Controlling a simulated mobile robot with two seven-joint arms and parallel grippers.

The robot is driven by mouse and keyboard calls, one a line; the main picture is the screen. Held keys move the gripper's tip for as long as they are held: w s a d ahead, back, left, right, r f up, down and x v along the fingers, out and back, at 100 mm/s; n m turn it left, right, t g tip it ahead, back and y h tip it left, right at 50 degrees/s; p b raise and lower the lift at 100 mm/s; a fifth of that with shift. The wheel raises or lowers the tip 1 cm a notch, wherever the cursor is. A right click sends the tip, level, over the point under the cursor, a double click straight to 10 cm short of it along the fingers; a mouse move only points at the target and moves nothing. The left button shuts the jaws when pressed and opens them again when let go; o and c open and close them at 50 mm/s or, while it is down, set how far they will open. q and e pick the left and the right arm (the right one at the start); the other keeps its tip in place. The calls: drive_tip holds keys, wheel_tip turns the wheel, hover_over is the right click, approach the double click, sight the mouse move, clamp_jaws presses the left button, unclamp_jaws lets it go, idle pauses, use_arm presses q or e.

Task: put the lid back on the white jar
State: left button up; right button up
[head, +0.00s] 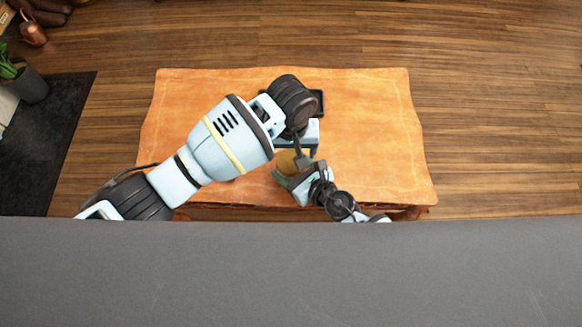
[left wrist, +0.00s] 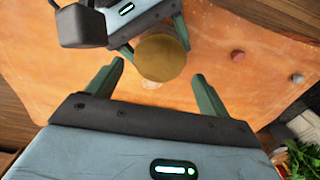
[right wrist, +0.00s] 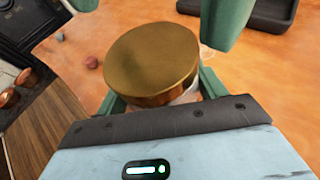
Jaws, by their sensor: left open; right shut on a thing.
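The round gold-brown lid (right wrist: 152,62) covers the top of the white jar (right wrist: 188,92), of which only a pale sliver shows. I cannot tell whether the lid is seated. In the head view the lid (head: 291,162) lies near the table's front edge, partly hidden. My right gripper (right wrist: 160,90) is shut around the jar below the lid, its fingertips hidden. My left gripper (left wrist: 159,69) is open above, its fingers on either side of the lid (left wrist: 160,58) and apart from it. In the head view the left arm hides its fingers.
The orange-brown wooden table (head: 370,130) is bare on its right and left. A dark tray (right wrist: 245,14) lies beyond the jar. A potted plant (head: 28,84) stands on the floor at left.

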sight(291, 161)
use_arm(q)
drive_tip(key=shift+f, duration=2.2)
drive_tip(key=shift+c, duration=0.4)
drive_tip(key=c, duration=0.7)
drive_tip(key=o, duration=1)
drive_tip(key=shift+r, duration=0.15)
drive_tip(key=shift+r, duration=2.15)
